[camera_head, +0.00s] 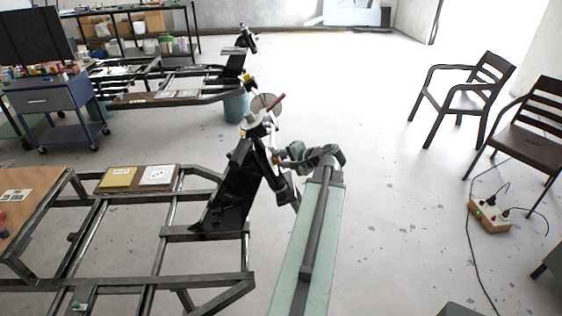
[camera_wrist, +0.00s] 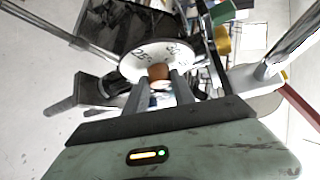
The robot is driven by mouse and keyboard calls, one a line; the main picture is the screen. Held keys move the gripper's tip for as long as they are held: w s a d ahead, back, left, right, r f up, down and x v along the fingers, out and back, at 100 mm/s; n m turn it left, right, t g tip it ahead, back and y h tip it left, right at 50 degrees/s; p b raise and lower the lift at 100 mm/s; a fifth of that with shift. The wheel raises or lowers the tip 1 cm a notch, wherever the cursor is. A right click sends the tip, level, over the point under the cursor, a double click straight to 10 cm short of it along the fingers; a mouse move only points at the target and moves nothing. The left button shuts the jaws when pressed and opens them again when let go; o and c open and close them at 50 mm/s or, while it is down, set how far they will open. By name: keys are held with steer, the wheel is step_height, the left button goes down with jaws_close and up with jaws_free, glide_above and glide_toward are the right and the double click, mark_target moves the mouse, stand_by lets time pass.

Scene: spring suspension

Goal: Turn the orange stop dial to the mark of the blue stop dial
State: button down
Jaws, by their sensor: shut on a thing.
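The orange stop dial shows in the wrist view as a brown-orange knob (camera_wrist: 159,72) in front of a white round scale plate (camera_wrist: 148,56) with dark printed numbers. My gripper (camera_wrist: 163,80) is shut on this knob, with one finger on each side. The fingers and knob hide part of the plate, and I cannot read a pointer or mark. In the head view my gripper (camera_head: 278,160) is at the black upright panel of the near metal frame, and only a speck of orange shows there. I cannot make out the blue stop dial in either view.
The near metal frame (camera_head: 165,232) stands left of my arm, with a black panel (camera_head: 232,190) and a white disc (camera_head: 267,108) at its end. A similar frame stands behind. Two dark chairs (camera_head: 470,100) and a power strip (camera_head: 490,217) are at the right. Open floor lies between.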

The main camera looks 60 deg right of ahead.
steer(key=shift+a+f, duration=0.1)
steer(key=c, duration=1.1)
jaws_free()
steer(key=shift+o, duration=0.2)
steer(key=p+v, duration=0.4)
steer(key=v, duration=0.4)
